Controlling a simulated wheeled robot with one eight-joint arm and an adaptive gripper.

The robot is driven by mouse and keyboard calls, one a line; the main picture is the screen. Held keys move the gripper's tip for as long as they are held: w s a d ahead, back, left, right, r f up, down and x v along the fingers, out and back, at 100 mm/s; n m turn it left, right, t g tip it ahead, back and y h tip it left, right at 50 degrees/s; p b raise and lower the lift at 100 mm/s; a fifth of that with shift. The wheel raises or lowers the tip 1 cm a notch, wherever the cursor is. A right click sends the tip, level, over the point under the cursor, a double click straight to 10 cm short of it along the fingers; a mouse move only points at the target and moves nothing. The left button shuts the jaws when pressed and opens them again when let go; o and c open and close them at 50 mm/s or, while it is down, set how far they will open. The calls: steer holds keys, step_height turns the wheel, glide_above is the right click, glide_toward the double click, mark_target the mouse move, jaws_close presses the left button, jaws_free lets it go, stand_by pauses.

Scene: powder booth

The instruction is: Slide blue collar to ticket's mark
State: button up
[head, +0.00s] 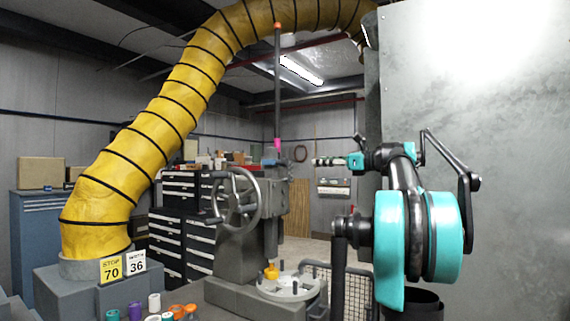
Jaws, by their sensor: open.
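A small blue piece (282,161), which looks like the blue collar, sits low on the upright dark rod of the grey machine. A pink collar (277,145) is just above it on the rod, and an orange knob tops the rod. The ticket cards stand at lower left: a yellow one (111,269) reads STOP 70 and a white one (136,262) reads WIDTH 36. Any marks on the rod are too small to read. My gripper (321,161) is open at about the blue piece's height, apparently to its right; its fingers are small and hard to separate.
The grey machine (238,255) carries a handwheel (236,199) and a round plate (292,288) with a yellow piece. Small coloured cylinders stand at the bottom left. A yellow duct (170,120) arches overhead. A grey panel (500,120) stands right, and a mesh guard (358,293) is below.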

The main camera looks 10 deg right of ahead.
mark_target(287, 162)
steer(key=x, duration=1.6)
steer(key=shift+w+a, duration=0.1)
steer(key=shift+w, duration=0.1)
steer(key=shift+c, duration=0.2)
jaws_close()
